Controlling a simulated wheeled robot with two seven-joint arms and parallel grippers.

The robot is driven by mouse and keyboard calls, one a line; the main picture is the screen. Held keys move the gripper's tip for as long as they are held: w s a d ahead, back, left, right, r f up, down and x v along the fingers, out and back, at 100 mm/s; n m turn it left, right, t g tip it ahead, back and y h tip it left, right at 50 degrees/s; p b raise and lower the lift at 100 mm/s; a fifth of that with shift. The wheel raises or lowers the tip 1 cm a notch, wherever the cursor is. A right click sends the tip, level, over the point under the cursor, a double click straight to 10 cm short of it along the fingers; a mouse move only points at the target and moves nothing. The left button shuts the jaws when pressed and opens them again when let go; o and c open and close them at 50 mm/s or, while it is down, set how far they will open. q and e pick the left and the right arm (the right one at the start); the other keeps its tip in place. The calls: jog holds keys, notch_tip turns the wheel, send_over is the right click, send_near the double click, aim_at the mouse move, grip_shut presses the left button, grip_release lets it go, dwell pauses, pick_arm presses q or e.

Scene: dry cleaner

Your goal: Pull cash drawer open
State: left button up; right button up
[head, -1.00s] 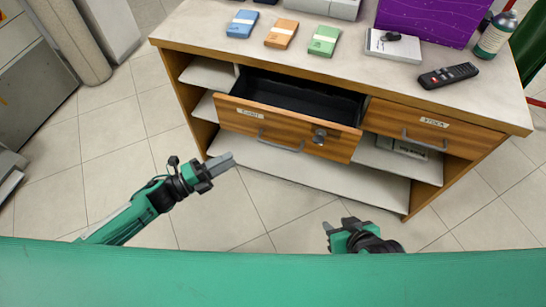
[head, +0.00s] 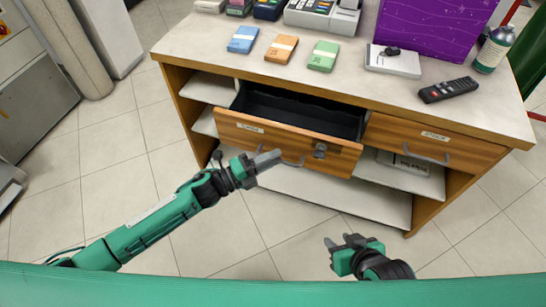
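The wooden cash drawer (head: 262,137) in the left part of the counter stands pulled partly open. Its black inside shows empty. On its front are a white label, a metal lock and a grey bar handle (head: 292,163). My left gripper (head: 275,156) is at the drawer front and overlaps the left part of the handle in the picture. I cannot tell if it touches the handle. Its fingers show as one narrow grey bar, so their gap is hidden. My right gripper (head: 342,242) is low in front of the counter, fingers apart, empty.
A second, shut drawer (head: 462,150) is on the right. On the counter top (head: 212,62) are blue, orange and green banknote bundles, a cash register (head: 322,14), a remote (head: 448,90), a purple box (head: 435,30) and a bottle (head: 493,50). Floor in front is clear.

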pick_arm(q)
jog(key=shift+w+d, duration=0.15)
jog(key=shift+d, duration=0.15)
grip_shut()
